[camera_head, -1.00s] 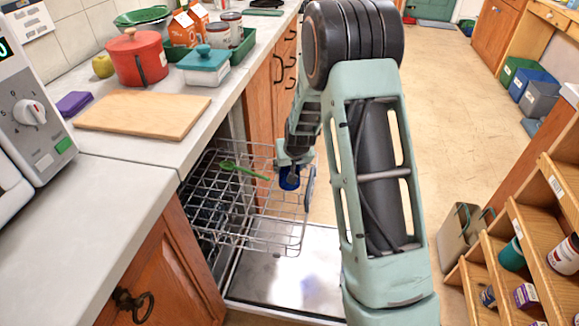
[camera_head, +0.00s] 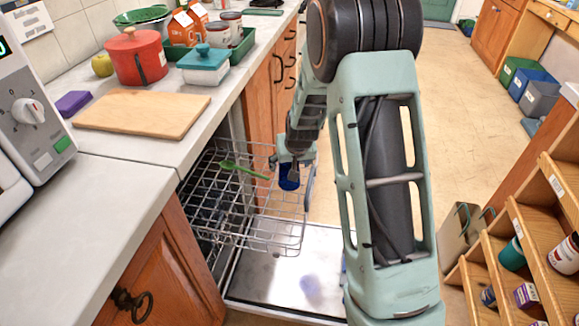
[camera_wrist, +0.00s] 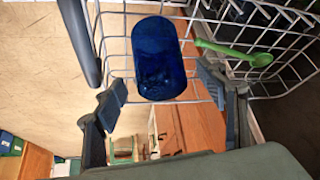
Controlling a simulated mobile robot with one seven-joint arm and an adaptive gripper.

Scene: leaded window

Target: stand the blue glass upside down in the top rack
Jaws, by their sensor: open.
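The blue glass (camera_head: 289,179) is at the right front part of the wire top rack (camera_head: 262,243), just below my gripper (camera_head: 291,169). In the wrist view the glass (camera_wrist: 158,58) stands out dark blue against the rack wires (camera_wrist: 113,45). My gripper (camera_wrist: 165,95) is open there, one finger at each side of the glass, with a visible gap on both sides. I cannot tell which end of the glass is up or whether it rests fully on the wires.
A green spoon (camera_head: 243,170) lies in the rack left of the glass. The open dishwasher door (camera_head: 275,270) is below. The counter with a cutting board (camera_head: 145,111) runs along the left.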

